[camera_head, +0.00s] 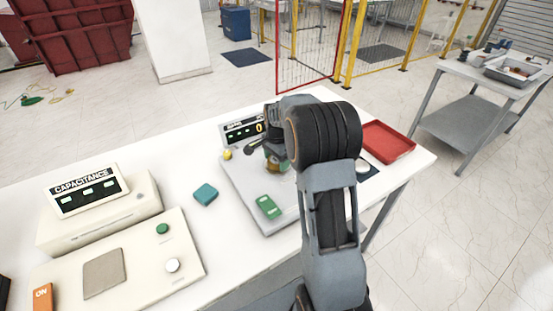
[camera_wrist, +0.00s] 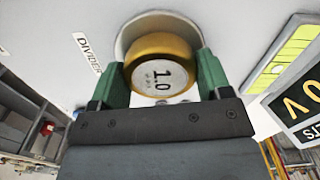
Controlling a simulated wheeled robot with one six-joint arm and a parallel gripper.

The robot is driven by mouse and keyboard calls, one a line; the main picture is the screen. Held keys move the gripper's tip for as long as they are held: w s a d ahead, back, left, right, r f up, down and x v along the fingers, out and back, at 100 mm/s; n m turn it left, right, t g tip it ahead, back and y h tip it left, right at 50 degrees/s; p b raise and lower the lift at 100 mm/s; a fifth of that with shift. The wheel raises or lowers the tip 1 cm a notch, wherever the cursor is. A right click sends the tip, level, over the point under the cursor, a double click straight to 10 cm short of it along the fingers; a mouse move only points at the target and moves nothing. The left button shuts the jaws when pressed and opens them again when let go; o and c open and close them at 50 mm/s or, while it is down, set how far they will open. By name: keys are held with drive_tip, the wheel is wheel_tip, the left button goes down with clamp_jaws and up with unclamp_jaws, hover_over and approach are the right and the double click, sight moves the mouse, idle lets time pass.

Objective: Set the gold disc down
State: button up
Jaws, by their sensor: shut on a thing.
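The gold disc (camera_wrist: 158,70) shows in the wrist view with a white label reading 1.0 on its face. My gripper (camera_wrist: 160,85) has its green fingers on both sides of it, shut on its rim. Behind the disc is a pale round spot (camera_wrist: 125,48) on a light panel, next to a DIVIDER label. I cannot tell whether the disc touches the panel. In the head view my gripper (camera_head: 277,160) is over the light grey panel (camera_head: 235,190), partly hidden by my arm; a little of the gold disc (camera_head: 272,169) shows below it.
A readout box (camera_head: 240,131) stands at the panel's back edge. A green block (camera_head: 268,207) lies on the panel and a teal block (camera_head: 205,194) left of it. The CAPACITANCE unit (camera_head: 100,210) is at the left. A red tray (camera_head: 387,142) is on the right.

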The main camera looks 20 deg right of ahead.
drive_tip(key=shift+f, duration=0.15)
drive_tip(key=o, duration=1.1)
wheel_tip(320, 180, up, 11)
drive_tip(key=s+a+r+n+t, duration=0.2)
drive_tip(key=s+a+r+n, duration=0.2)
drive_tip(key=s+a+n, duration=0.45)
drive_tip(key=s+a+f+n+t, duration=0.1)
drive_tip(key=s+f+n, duration=0.1)
drive_tip(key=s, duration=0.4)
drive_tip(key=s+a+f+n+t, duration=0.1)
drive_tip(key=s+f+n, duration=0.1)
drive_tip(key=s+n, duration=0.2)
drive_tip(key=s, duration=0.3)
drive_tip(key=shift+s+a+f, duration=0.15)
drive_tip(key=shift+s+a, duration=0.05)
drive_tip(key=shift+s, duration=0.1)
